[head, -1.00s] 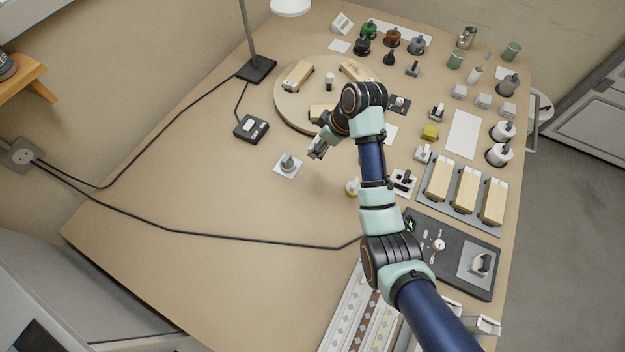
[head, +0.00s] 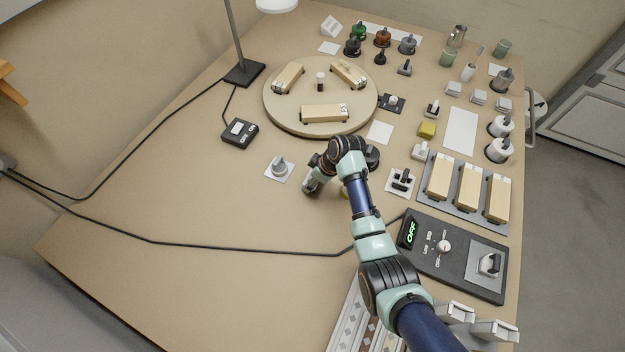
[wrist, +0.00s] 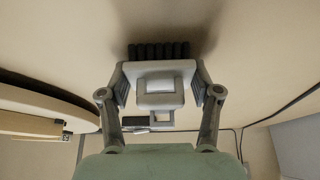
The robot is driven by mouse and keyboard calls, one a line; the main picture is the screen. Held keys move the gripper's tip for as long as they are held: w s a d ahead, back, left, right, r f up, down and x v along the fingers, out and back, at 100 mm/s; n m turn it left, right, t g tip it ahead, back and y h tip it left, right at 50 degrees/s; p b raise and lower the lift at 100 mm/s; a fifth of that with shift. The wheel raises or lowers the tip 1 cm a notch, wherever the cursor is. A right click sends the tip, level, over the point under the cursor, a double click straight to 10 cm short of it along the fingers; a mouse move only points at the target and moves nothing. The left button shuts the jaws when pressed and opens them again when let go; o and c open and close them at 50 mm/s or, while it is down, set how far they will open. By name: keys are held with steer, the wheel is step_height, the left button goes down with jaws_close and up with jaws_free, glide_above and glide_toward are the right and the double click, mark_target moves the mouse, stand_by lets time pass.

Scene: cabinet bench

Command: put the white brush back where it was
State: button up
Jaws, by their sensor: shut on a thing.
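My gripper (wrist: 160,92) is shut on the white brush (wrist: 160,84), which has a pale grey-white body and a row of dark bristles on its far side. In the wrist view the fingers clasp the body from both sides, with the bristles pointing away from the camera toward the bare bench top. In the head view my gripper (head: 309,184) is just right of and below a grey knobbed piece on a white card (head: 280,169). The brush is mostly hidden there by my wrist. I cannot tell whether the bristles touch the bench.
A round board (head: 290,122) with wooden blocks lies behind my gripper. A small black device (head: 240,132) and cables are to the left. A yellow item is partly hidden beside my arm. Empty white cards (head: 380,132) lie at the right. The front-left bench (head: 200,205) is clear except for a cable.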

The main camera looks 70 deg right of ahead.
steer(key=shift+r, duration=0.1)
steer(key=o, duration=1.1)
steer(key=p+v, duration=0.4)
steer(key=v, duration=0.8)
steer(key=shift+p, duration=0.3)
steer(key=shift+w, duration=0.1)
